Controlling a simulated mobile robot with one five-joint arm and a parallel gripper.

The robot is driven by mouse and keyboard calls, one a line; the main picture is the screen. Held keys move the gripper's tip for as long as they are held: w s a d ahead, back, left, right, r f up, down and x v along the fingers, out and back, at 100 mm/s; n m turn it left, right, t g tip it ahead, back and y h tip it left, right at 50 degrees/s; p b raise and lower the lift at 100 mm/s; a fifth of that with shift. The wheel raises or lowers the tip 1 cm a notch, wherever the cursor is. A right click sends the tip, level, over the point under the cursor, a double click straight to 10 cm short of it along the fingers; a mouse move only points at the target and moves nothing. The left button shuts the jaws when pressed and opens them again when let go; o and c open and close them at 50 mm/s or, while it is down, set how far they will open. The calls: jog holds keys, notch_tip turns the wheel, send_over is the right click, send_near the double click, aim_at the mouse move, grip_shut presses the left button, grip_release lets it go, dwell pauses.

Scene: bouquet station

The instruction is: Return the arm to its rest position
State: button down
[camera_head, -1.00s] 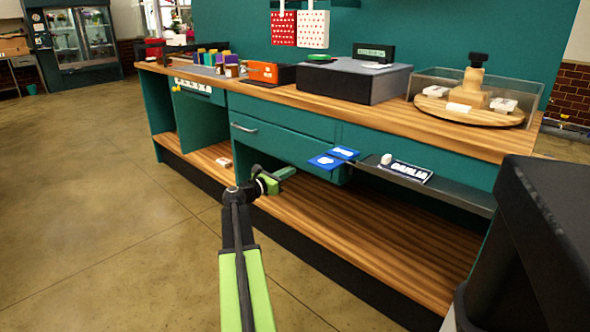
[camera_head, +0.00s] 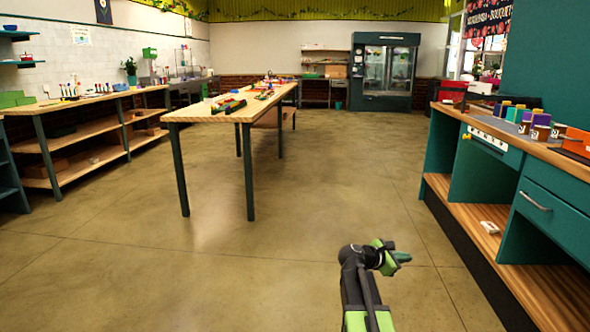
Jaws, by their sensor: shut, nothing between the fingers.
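My gripper (camera_head: 402,257) is at the lower right of the head view, at the end of my green and black arm. Its green fingers are shut with nothing between them. It is held out over the bare floor, to the left of the green counter (camera_head: 505,207) and apart from it. The arm is bent at the wrist, with the fingers pointing right. The lower part of my arm runs out of the bottom of the picture.
A wooden work table (camera_head: 205,112) with green legs stands in the middle. Wooden shelving (camera_head: 88,153) lines the left wall. A glass-door cooler (camera_head: 385,72) stands at the back. The counter runs along the right, with a small white object (camera_head: 490,227) on its lower shelf. Open floor (camera_head: 200,265) lies between.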

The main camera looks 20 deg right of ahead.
jog(key=a+f+m+y, duration=0.2)
jog(key=a+f, duration=0.1)
jog(key=a, duration=0.6)
jog(key=a+f+m+y, duration=0.1)
jog(key=a+f+y, duration=0.25)
jog(key=a, duration=0.65)
jog(key=a+f+m+y, duration=0.2)
jog(key=a+f, duration=0.2)
jog(key=a, duration=0.5)
jog(key=s+a+f+m+g+y, duration=0.1)
jog(key=s+a+f+m+y, duration=0.15)
jog(key=s+a+m, duration=0.4)
jog(key=s+a+f+m+g+y, duration=0.1)
jog(key=s+a+f+m+y, duration=0.2)
jog(key=a, duration=0.6)
notch_tip(320, 180, up, 39)
jog(key=m+p, duration=0.1)
jog(key=p, duration=3.7)
jog(key=shift+w+y, duration=0.15)
jog(key=shift+y, duration=0.25)
jog(key=shift+r, duration=0.1)
